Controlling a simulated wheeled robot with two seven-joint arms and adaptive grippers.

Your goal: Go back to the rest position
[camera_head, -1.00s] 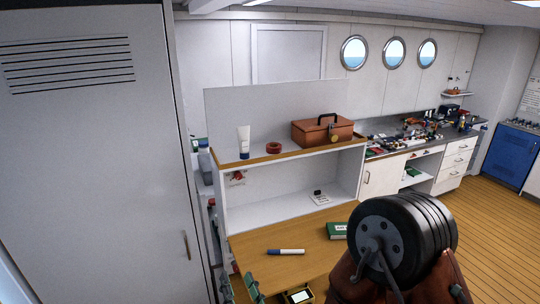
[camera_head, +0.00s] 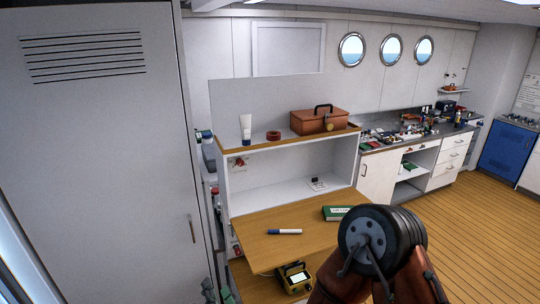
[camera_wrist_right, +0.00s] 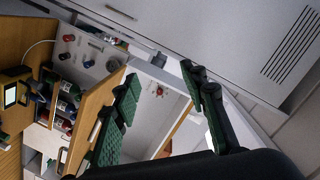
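My right arm (camera_head: 375,255) comes in at the bottom right of the head view. The green-padded fingers of my right gripper (camera_head: 216,291) show at the bottom edge, low and left of the fold-down desk. In the right wrist view my right gripper (camera_wrist_right: 165,100) has its two fingers well apart. Nothing is held between them; only the cabinet and wall show beyond. My left gripper is in neither view.
The desk board (camera_head: 285,250) carries a marker (camera_head: 284,232) and a green book (camera_head: 337,213). A yellow device (camera_head: 294,278) sits below it. A toolbox (camera_head: 318,121) stands on the shelf. A tall locker (camera_head: 100,170) is close on the left. Open floor (camera_head: 480,230) lies right.

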